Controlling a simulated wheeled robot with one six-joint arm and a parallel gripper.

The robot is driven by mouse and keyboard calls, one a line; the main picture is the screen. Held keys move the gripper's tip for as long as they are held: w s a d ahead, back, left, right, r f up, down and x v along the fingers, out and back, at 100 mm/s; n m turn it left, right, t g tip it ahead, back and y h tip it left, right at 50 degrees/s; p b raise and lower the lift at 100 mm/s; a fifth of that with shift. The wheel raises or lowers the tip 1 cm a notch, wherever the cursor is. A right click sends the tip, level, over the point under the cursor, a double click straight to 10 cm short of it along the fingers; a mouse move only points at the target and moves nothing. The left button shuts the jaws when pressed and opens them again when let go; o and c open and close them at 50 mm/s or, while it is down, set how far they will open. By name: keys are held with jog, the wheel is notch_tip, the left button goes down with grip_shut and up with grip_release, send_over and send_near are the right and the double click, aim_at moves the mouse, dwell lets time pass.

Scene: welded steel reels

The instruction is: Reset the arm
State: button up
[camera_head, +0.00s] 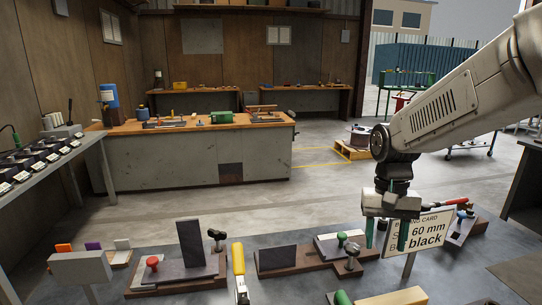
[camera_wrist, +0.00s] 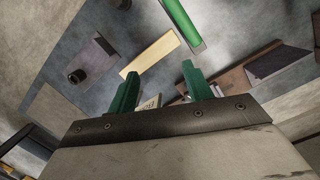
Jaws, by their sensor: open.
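My gripper (camera_head: 386,236) hangs from my arm at the right of the head view, above the grey work table (camera_head: 212,288). Its two green fingers point down, are spread apart and hold nothing. In the wrist view my gripper (camera_wrist: 159,75) also shows open, with a clear gap between the fingers. A white card (camera_head: 424,238) reading "60 mm black" stands on a post close to the gripper and is partly covered by it. I cannot tell whether they touch.
A yellow-handled tool (camera_head: 238,259) stands at the front. A green cylinder (camera_wrist: 183,22) and a cream bar (camera_wrist: 149,54) lie below the gripper. The floor (camera_head: 330,185) behind is open.

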jog(key=s+d+r+n+t, duration=0.1)
jog(key=s+r, duration=0.1)
jog(key=s, duration=0.9)
jog(key=s+r+n+t, duration=0.1)
jog(key=s+r+t, duration=0.1)
jog(key=s, duration=0.9)
jog(key=shift+s+d+r+n, duration=0.3)
jog(key=shift+d+r+n, duration=0.1)
jog(key=shift+r, duration=0.4)
